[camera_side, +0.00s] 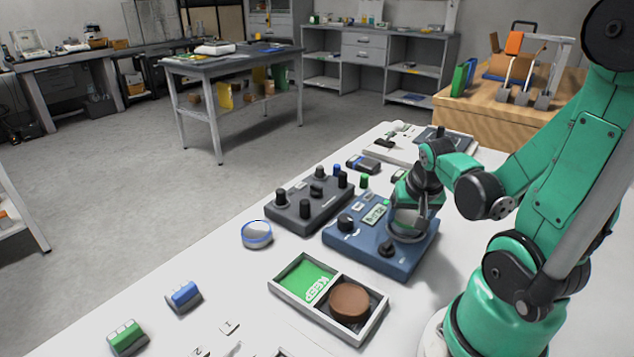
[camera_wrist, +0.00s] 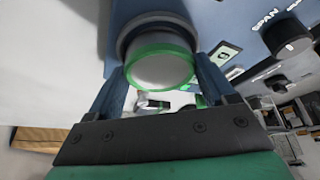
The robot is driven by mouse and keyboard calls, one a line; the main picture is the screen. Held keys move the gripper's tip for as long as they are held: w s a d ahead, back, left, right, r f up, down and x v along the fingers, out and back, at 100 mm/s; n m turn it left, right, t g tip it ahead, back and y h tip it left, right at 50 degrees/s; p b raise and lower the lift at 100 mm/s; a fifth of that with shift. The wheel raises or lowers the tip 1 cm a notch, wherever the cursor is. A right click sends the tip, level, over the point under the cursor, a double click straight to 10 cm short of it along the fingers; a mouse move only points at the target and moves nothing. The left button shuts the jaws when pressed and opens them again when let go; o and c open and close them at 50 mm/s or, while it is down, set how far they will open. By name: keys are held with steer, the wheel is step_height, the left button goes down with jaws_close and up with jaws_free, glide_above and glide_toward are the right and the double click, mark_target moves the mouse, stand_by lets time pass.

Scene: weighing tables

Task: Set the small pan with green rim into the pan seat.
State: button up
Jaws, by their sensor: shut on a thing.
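The small pan with green rim (camera_wrist: 162,68) shows in the wrist view between my gripper's two fingers (camera_wrist: 160,80), and the gripper is shut on it. A dark round part (camera_wrist: 128,38) shows close behind the pan against the blue instrument; I take it for the pan seat, and cannot tell whether the pan touches it. In the side view my gripper (camera_side: 408,215) is low over the right part of the blue instrument (camera_side: 365,250). The gripper hides most of the pan and seat there.
A dark grey knobbed box (camera_side: 305,210) stands left of the blue instrument. A blue-rimmed pan (camera_side: 257,240) lies further left. In front is a two-part tray (camera_side: 319,311) with a green KEEP side and a brown disc (camera_side: 349,302).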

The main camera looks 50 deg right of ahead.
steer(key=shift+f, duration=0.25)
steer(key=o, duration=1.2)
steer(key=shift+r, duration=0.15)
steer(key=shift+v, duration=2.65)
steer(key=w+a+r+n+t+y, duration=0.2)
steer(key=w+a+n, duration=0.2)
steer(key=a, duration=0.3)
steer(key=w+a+r+n+t+y, duration=0.1)
steer(key=w+a+r+n+t, duration=0.1)
steer(key=w+a+n, duration=0.3)
steer(key=a+n, duration=0.2)
steer(key=a, duration=0.1)
steer(key=shift+w+a+r+t+y, duration=0.2)
steer(key=shift+w+a+t+y, duration=0.1)
steer(key=shift+y, duration=0.1)
